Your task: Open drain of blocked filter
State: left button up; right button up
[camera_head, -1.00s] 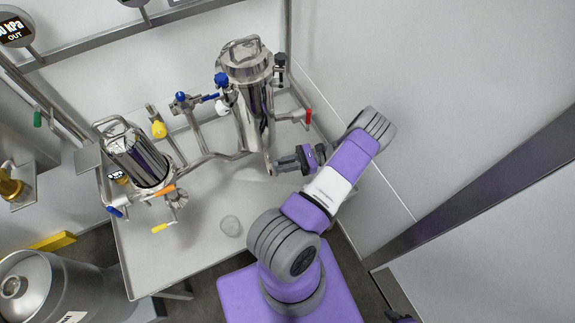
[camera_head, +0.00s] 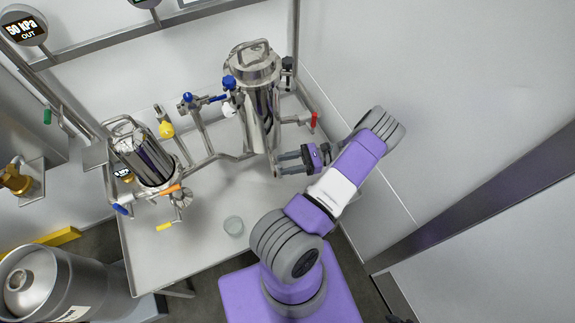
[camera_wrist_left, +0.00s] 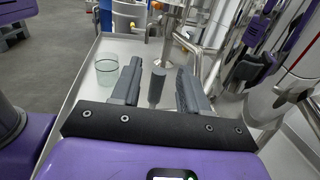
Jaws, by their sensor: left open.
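Two steel filter housings stand over a steel tray table (camera_head: 190,262): a tall right one (camera_head: 258,112) and a shorter left one (camera_head: 145,158). Which is blocked, I cannot tell. My left gripper (camera_head: 288,163) is beside the foot of the right housing, fingers pointing left in the head view. In the left wrist view, the left gripper (camera_wrist_left: 157,78) is open, with a grey cylindrical handle (camera_wrist_left: 156,90) visible between its fingers. Whether they touch it, I cannot tell. The left housing has an orange handle (camera_head: 168,190) and a yellow handle (camera_head: 164,227) low down. My right gripper is not seen.
A glass beaker (camera_head: 233,226) stands on the tray. Blue (camera_head: 187,98), yellow (camera_head: 166,130) and red (camera_head: 314,119) valve handles stick out around the pipes. A gauge (camera_head: 22,27) reads 50 kPa OUT. A wall (camera_head: 450,100) lies close on the right.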

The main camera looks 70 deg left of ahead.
pick_arm(q)
notch_tip(320, 180, up, 8)
jog(key=p, duration=0.2)
jog(key=shift+f, duration=0.25)
jog(key=shift+s, duration=0.1)
